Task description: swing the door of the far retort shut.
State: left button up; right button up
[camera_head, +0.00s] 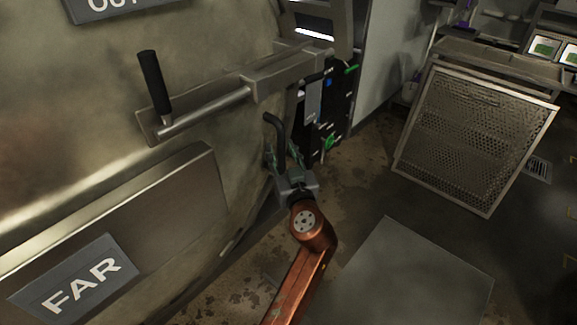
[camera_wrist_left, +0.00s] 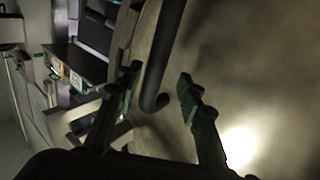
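The far retort's large steel door (camera_head: 100,130) fills the left of the head view, with a grey "FAR" plate (camera_head: 80,280) on its lower panel. A lever with an upright black grip (camera_head: 154,82) sits on its face. A dark curved handle (camera_head: 277,128) stands out near the door's right edge. My left gripper (camera_head: 283,155) is at this handle. In the left wrist view, the fingers (camera_wrist_left: 160,80) are apart, and the dark bar of the handle (camera_wrist_left: 160,62) shows between them with space on both sides. I cannot tell how far open the door is. My right gripper is out of view.
A black panel with green and blue parts (camera_head: 328,108) stands just behind the gripper. A perforated metal rack (camera_head: 475,135) leans at the right by a steel bench (camera_head: 490,58). Stained floor (camera_head: 368,170) lies open between the door and the rack.

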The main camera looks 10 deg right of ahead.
pick_arm(q)
jog(key=s, duration=0.8)
jog(key=shift+s+d+r, duration=0.25)
jog(key=shift+r, duration=0.2)
